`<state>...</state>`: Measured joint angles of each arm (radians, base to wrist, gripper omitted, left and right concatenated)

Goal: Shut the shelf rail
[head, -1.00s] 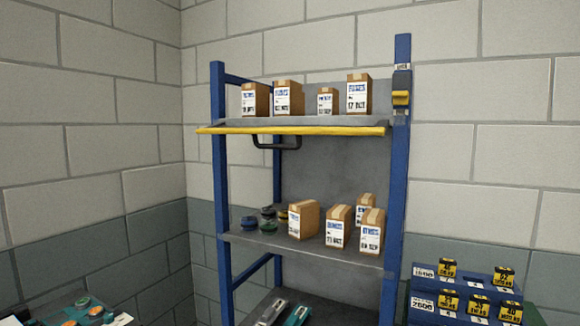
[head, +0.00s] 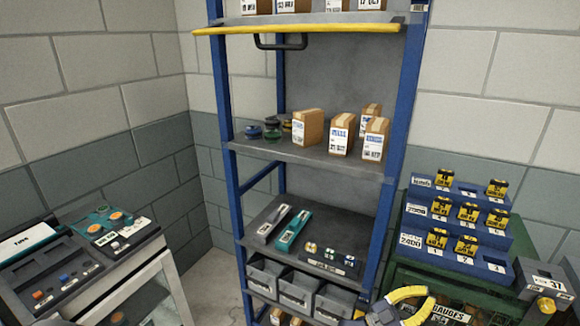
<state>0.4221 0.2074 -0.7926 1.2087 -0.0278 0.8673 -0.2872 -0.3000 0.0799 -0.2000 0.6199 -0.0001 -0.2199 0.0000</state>
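The shelf rail is a yellow bar (head: 300,29) across the front of the top shelf of a blue-framed rack, with a dark handle (head: 280,44) hanging below it. The rail's right end lies close to the right blue post. The latch seen higher on that post earlier is cut off by the top edge.
Boxes stand on the top shelf and the middle shelf (head: 260,147). Grey bins (head: 297,285) fill the rack's lower part. A blue stepped stand (head: 455,222) with yellow-labelled pieces is at the right. A control bench (head: 60,275) is at the left. The space before the rail looks clear.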

